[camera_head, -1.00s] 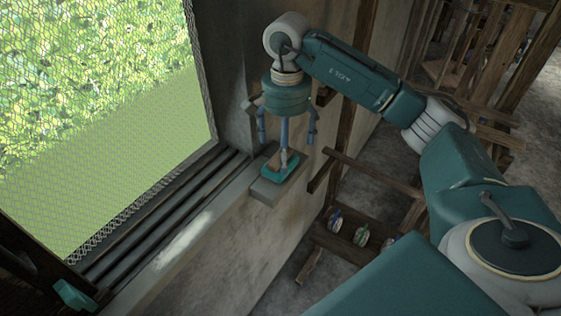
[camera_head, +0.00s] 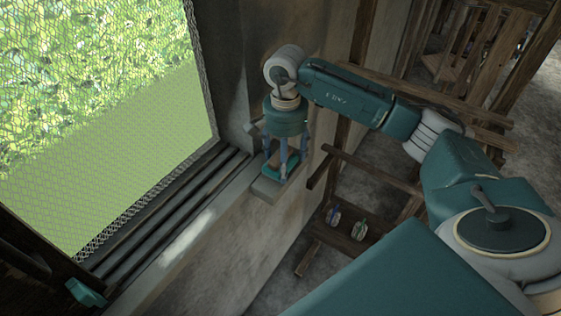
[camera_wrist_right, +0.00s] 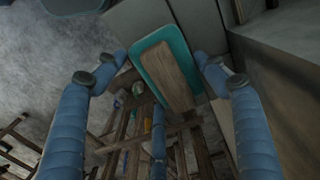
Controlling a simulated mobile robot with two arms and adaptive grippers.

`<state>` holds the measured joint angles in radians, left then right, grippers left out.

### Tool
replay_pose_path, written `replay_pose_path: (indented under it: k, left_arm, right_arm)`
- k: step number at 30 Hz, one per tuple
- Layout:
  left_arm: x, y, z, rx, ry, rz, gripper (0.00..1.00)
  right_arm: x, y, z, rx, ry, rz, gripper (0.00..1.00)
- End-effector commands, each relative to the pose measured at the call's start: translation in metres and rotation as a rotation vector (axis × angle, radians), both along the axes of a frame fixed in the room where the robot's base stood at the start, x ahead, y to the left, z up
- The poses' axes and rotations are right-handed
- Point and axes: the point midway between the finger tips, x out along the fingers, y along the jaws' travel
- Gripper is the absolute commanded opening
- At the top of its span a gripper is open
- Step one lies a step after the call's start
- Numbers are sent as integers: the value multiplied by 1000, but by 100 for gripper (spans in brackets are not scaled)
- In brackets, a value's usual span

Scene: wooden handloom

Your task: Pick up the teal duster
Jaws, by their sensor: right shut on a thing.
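The teal duster (camera_head: 270,174) is a small block with a teal rim and a brown wooden face. In the head view it is at the small grey ledge at the far end of the window sill, partly covered by my fingers. My right gripper (camera_head: 284,168) points down over it and is shut on it. In the right wrist view the duster (camera_wrist_right: 168,76) lies between the blue fingers of my right gripper (camera_wrist_right: 165,72), with a third finger below it. I cannot tell whether the duster touches the ledge. My left gripper is not seen.
The grey ledge (camera_head: 266,192) juts from the sill, beside the mesh window (camera_head: 110,130). A wall runs close behind the gripper. A wooden rack (camera_head: 345,235) with a few small items stands on the floor at right. A teal piece (camera_head: 88,292) shows at lower left.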

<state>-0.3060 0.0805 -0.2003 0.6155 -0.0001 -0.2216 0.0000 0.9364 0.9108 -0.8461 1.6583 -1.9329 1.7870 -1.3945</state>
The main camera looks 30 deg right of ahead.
Motion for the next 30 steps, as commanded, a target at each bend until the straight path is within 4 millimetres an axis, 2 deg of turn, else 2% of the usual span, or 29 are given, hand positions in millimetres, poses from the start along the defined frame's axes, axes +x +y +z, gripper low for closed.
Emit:
replay_pose_path:
  k: [8,14,17,21,24,30]
  left_arm:
    - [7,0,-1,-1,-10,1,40]
    - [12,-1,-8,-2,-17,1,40]
    - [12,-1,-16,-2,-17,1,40]
    - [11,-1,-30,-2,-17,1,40]
    - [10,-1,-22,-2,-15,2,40]
    - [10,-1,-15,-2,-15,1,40]
  right_arm:
    - [1,0,2,0,-1,0,45]
    - [2,0,19,0,-5,-1,45]
    - [3,0,39,1,-8,-1,45]
    - [3,0,83,1,-11,0,45]
    - [2,-1,118,-2,-10,-2,44]
    - [1,-1,164,-2,-6,-2,44]
